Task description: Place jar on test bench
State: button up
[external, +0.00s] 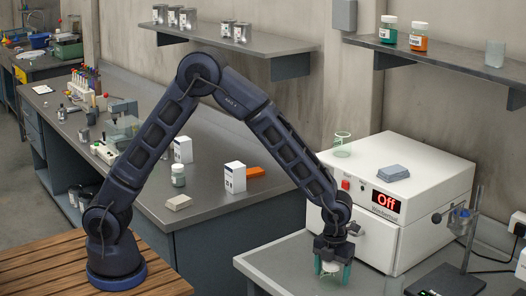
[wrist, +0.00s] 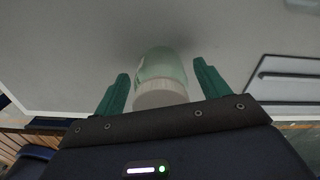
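A pale green glass jar (wrist: 162,66) with a white lid is between the two green fingers of my gripper (wrist: 161,84). Narrow gaps show between the fingers and the jar, so my gripper is open around it. In the external view the jar (external: 330,268) is low over the light grey bench (external: 275,262) at the front right, with my gripper (external: 332,270) pointing down over it. It seems to rest on the bench top, but its base is not clearly visible. A similar jar (external: 178,176) stands on the long dark bench (external: 205,200).
A white oven (external: 430,214) reading "Off" stands right behind my gripper, with a beaker (external: 342,144) and a grey block (external: 393,173) on top. A stand (external: 469,225) is at the right. White boxes (external: 235,178) and an orange item (external: 256,172) are on the long bench.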

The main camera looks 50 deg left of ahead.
notch_tip(320, 180, up, 11)
jog(key=shift+r, duration=0.65)
jog(key=shift+a+r, duration=0.15)
jog(key=shift+a, duration=0.05)
jog(key=s+a+r+n+t, duration=0.1)
jog(key=s+a+r+n, duration=0.1)
jog(key=a+r+n, duration=0.9)
jog(key=s+a+r+n+t, duration=0.1)
jog(key=a+r+n, duration=0.3)
jog(key=a, duration=1.2)
jog(key=s+a+r+n+t, duration=0.1)
jog(key=s+a+n+t, duration=0.1)
jog(key=s+a+n, duration=1.6)
jog(key=s+a, duration=0.1)
jog(key=a, duration=0.1)
jog(key=shift+s+a+r+t, duration=0.3)
